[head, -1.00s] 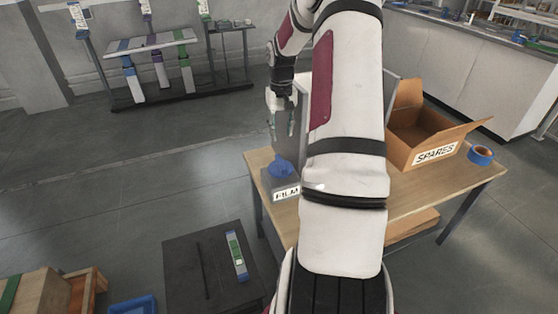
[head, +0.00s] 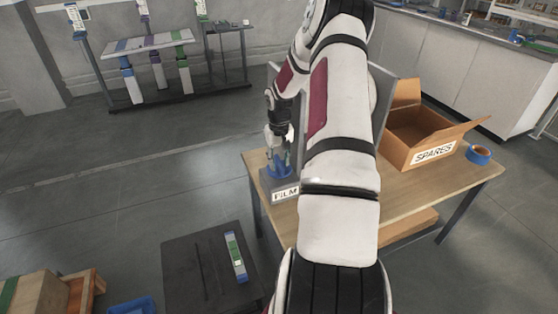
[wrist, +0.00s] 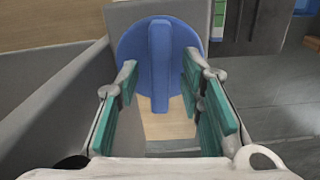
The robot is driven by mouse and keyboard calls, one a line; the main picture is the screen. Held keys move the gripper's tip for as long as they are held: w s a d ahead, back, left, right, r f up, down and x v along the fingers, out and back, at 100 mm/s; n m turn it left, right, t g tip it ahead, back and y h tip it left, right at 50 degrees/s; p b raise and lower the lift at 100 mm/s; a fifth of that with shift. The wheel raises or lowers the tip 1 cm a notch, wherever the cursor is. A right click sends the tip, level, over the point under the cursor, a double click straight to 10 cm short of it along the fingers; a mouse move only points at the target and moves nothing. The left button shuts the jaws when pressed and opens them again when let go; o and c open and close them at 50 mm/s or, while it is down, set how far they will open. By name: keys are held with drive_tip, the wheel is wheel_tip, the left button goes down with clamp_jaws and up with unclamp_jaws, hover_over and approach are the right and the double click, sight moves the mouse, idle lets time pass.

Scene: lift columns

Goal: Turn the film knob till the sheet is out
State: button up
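The film knob (wrist: 160,62) is a blue disc with a raised bar across it, on top of a grey box. In the head view the knob (head: 279,170) sits above the white FILM label (head: 285,195) at the table's left corner. My gripper (wrist: 160,110) is open, with its green finger pads on either side of the knob's bar in the wrist view. A gap shows between each pad and the bar. In the head view my gripper (head: 278,150) points down just over the knob. No film sheet can be made out.
An open cardboard box marked SPARES (head: 433,153) and a blue tape roll (head: 479,154) are on the wooden table (head: 420,185). A dark low stand (head: 205,270) with a blue, white and green strip is on the floor in front. Open floor lies left of the table.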

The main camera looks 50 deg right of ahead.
clamp_jaws()
